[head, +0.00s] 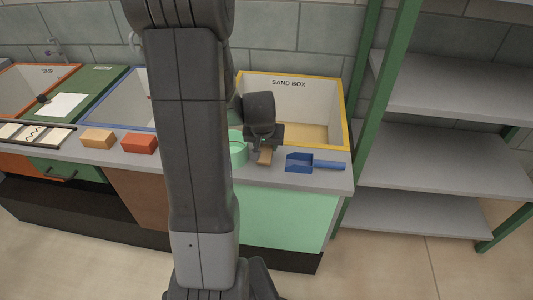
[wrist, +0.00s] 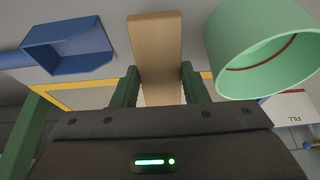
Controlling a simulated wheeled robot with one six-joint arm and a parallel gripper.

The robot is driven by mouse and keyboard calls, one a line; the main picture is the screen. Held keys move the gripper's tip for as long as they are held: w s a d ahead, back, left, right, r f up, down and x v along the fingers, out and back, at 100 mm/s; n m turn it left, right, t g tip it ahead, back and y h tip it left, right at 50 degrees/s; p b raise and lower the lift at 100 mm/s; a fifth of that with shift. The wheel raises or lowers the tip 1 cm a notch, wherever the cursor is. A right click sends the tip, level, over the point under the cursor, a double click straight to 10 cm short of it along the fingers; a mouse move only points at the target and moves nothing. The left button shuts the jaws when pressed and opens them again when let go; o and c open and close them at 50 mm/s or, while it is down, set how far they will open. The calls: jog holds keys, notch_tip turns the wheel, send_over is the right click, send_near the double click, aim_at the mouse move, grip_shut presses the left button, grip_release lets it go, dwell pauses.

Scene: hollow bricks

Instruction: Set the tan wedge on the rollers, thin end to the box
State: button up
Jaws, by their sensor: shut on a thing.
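The tan wedge (head: 265,157) is held below my gripper (head: 264,147), in front of the sand box (head: 294,77). In the wrist view the tan wedge (wrist: 155,50) is a long, light-brown piece between the two green fingers of my gripper (wrist: 158,85), which is shut on it. Which of its ends is thin I cannot tell. Whether it touches the counter I cannot tell. I cannot make out any rollers for certain; my arm hides part of the counter.
A blue scoop (head: 315,163) lies right of the wedge. A light-green cup (head: 238,150) stands close on the left. An orange-tan block (head: 98,139), a red-orange block (head: 140,143) and a dark-framed rack of cream pieces (head: 35,133) are farther left. Grey shelves (head: 440,95) stand right.

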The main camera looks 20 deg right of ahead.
aim_at(265, 150)
jog(key=shift+f, duration=1.85)
jog(key=shift+f+b, duration=0.15)
jog(key=shift+b, duration=0.25)
jog(key=o, duration=1)
